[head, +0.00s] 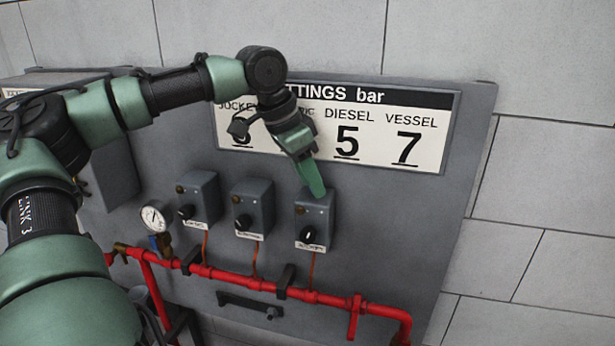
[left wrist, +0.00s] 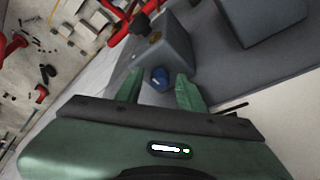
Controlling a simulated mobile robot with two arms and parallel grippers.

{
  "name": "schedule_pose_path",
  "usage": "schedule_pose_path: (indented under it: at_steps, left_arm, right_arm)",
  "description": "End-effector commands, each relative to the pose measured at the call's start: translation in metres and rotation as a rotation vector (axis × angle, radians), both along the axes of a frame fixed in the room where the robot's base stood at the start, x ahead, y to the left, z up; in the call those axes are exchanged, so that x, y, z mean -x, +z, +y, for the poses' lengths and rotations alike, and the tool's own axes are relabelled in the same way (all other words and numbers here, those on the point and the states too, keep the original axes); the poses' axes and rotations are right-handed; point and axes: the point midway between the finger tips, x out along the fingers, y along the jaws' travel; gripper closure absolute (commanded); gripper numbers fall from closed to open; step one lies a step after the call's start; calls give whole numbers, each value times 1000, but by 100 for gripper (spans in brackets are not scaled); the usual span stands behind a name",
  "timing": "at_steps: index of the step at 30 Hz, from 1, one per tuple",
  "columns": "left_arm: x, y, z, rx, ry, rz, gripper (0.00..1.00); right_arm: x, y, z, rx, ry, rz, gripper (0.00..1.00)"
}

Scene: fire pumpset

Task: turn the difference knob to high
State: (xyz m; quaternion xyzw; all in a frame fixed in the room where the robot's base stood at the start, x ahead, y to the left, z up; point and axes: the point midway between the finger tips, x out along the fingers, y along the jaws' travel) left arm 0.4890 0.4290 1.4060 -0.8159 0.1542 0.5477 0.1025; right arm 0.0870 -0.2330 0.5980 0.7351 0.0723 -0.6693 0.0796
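Three grey control boxes on the panel each carry a black knob: the left knob (head: 187,211), the middle knob (head: 243,221) and the right knob (head: 308,234). The small labels under them are too small to read surely, so I cannot tell which is the difference knob. The right knob shows a pale pointer mark, roughly upright. My left gripper (head: 317,190) is at the top of the right box (head: 324,222), above its knob. My right gripper is not in view.
A red pipe (head: 240,283) runs below the boxes, with a pressure gauge (head: 154,215) at its left. A settings sign (head: 430,160) hangs above. The grey panel (head: 400,225) is clear to the right of the boxes.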

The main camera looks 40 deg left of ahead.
Motion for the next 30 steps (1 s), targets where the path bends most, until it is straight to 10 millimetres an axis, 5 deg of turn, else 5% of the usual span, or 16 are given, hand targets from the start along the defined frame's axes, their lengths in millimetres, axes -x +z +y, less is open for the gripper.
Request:
schedule_pose_path:
  at_steps: [11, 24, 30]
  left_arm:
    - [0, 5, 0, 0, 1, -6, 55]
    - [24, 64, 12, 2, 2, -5, 55]
    - [28, 73, 13, 1, 0, -3, 55]
  right_arm:
    - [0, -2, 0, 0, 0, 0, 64]
    - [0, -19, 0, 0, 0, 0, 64]
    - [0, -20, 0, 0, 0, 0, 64]
